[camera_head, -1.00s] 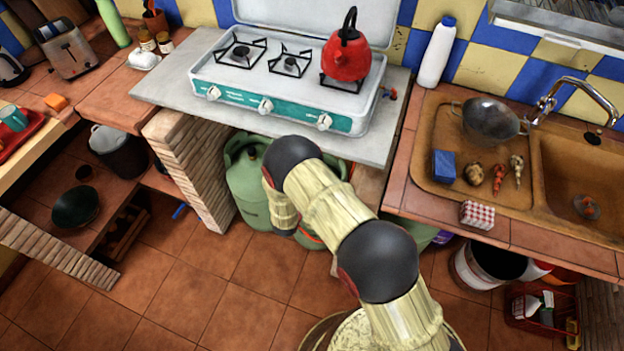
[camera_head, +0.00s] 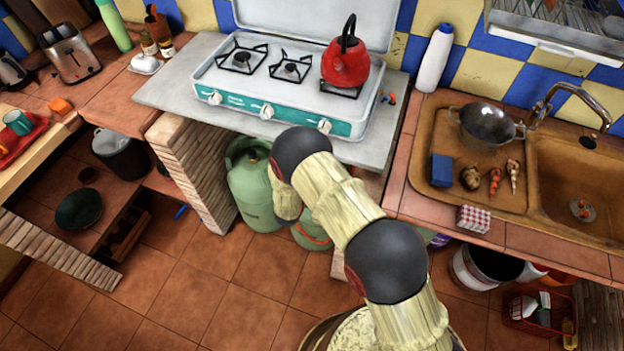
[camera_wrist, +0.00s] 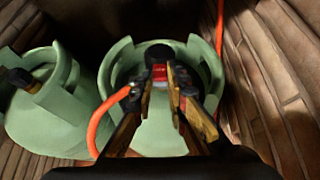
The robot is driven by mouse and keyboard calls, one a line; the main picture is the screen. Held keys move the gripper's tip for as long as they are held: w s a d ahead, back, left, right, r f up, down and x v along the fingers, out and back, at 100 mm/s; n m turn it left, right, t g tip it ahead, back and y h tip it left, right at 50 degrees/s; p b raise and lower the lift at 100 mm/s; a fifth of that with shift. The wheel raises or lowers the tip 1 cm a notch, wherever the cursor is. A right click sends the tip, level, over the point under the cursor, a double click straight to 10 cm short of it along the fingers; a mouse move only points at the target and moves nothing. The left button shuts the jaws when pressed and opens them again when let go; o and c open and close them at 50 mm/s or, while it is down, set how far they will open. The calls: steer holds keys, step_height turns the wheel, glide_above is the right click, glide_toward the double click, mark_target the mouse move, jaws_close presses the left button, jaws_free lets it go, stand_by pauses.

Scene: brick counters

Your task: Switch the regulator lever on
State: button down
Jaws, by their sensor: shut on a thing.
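In the wrist view, a pale green gas cylinder (camera_wrist: 160,134) stands upright in the middle. A black regulator with a red part, the regulator lever (camera_wrist: 159,72), sits at its top inside the collar. An orange hose (camera_wrist: 98,122) loops out at the left. My gripper (camera_wrist: 165,80) reaches over the cylinder with its fingers closed around the regulator lever. The fingers partly hide the regulator, so the lever's exact angle is hard to tell. In the head view, my gripper and the regulator are hidden behind my arm and the counter.
A second green cylinder (camera_wrist: 50,105) stands close on the left in the wrist view. Brick walls flank the niche, with one (camera_wrist: 285,80) close on the right. Above, a counter holds a stove (camera_head: 280,90) with a red kettle (camera_head: 346,62). The floor in front is open.

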steer(key=shift+w+d+r+g+y+p, duration=0.15)
steer(key=shift+r+g+p, duration=0.15)
steer(key=shift+g, duration=0.2)
steer(key=shift+w+a+r+g+y+p, duration=0.1)
steer(key=shift+r+g+y+p, duration=0.1)
steer(key=shift+g+p, duration=0.25)
steer(key=c, duration=1.9)
jaws_free()
steer(key=shift+o, duration=0.7)
steer(key=v, duration=1.2)
